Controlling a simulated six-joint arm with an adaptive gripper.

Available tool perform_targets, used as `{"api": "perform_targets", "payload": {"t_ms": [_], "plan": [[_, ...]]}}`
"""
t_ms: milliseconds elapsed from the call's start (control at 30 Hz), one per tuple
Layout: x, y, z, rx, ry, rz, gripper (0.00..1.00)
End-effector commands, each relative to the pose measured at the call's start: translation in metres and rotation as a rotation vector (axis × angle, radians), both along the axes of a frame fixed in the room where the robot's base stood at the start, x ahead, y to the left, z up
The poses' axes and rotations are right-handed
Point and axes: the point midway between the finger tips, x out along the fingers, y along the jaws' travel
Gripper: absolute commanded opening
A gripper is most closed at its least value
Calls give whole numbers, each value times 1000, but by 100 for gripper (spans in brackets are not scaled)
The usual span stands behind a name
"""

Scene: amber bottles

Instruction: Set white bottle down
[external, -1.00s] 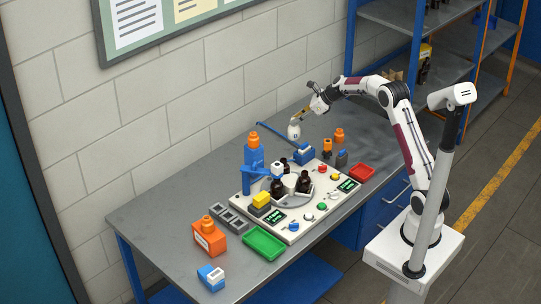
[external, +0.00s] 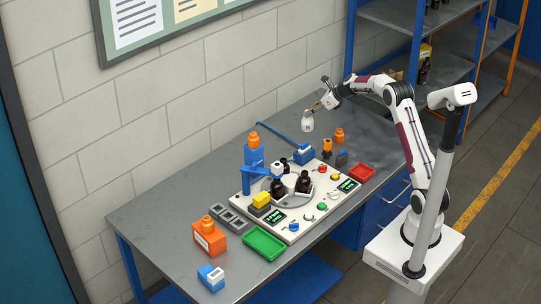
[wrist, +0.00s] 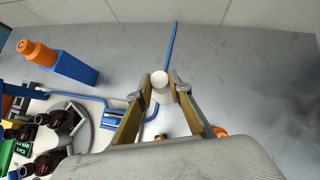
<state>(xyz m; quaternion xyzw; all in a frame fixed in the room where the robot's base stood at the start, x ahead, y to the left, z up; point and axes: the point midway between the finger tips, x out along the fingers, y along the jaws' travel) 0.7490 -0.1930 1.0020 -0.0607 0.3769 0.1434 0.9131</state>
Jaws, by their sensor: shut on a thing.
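The white bottle (external: 307,122) hangs from my gripper (external: 315,106), over the back right part of the bench in the external view. The bottle looks upright and apart from the bench top. The exact gap beneath it cannot be told.
The grey bench (external: 160,215) carries a white panel (external: 325,205) with dark bottles (external: 303,183) in a round holder. A blue rod (external: 275,132), an orange-topped piece (external: 339,135) and a red tray (external: 361,172) are nearby. The bench's right rear is clear.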

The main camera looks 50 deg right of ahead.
Motion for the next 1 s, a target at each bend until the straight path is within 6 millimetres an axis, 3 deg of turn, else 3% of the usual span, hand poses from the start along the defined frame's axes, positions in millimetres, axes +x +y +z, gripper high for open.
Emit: {"api": "perform_targets", "payload": {"t_ms": [400,867,1000], "plan": [[0,0,-51,2,2,-1,0],[0,0,-58,0,0,0,0],[0,0,-67,1,3,-1,0]]}}
